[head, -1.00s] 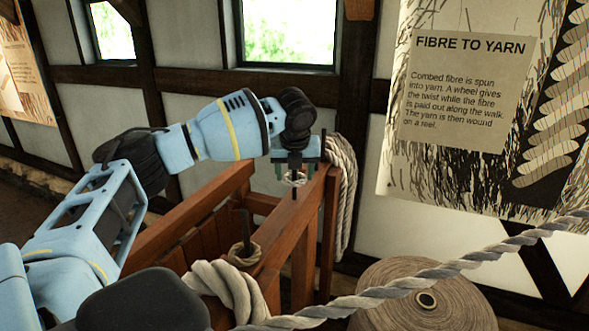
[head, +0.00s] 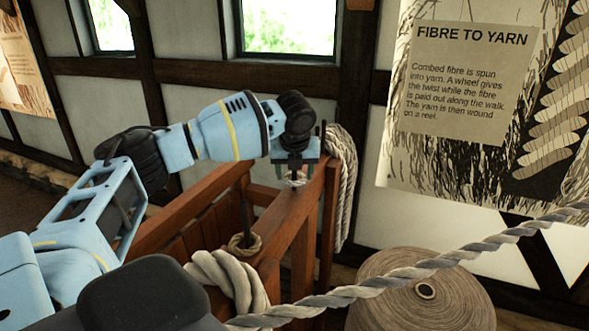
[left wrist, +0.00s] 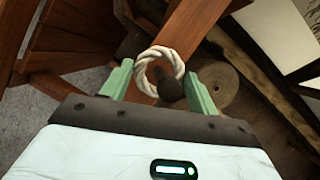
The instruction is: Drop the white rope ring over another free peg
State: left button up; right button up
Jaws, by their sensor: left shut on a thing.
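My left gripper (head: 297,176) is over the far end of the wooden rack (head: 284,222), pointing down. It is shut on the white rope ring (head: 296,181), which shows small below it. In the left wrist view the white ring (left wrist: 160,72) is between the green fingertips, and a dark round end, perhaps a peg top, overlaps its lower right. I cannot tell whether the ring is around that peg. A nearer dark peg (head: 246,217) stands on the rack with a tan rope ring (head: 244,245) around its base. My right gripper is out of view.
Thick pale rope (head: 232,277) hangs over the rack's near part. A rope coil (head: 343,180) hangs at its far end. A grey twisted rope (head: 430,262) crosses in front of a large yarn reel (head: 420,300) at right. The wall stands close behind the rack.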

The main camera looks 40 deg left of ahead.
pick_arm(q)
jog(key=shift+f, duration=0.5)
jog(key=o, duration=1)
jog(key=shift+r, duration=0.1)
jog(key=shift+v, duration=3.85)
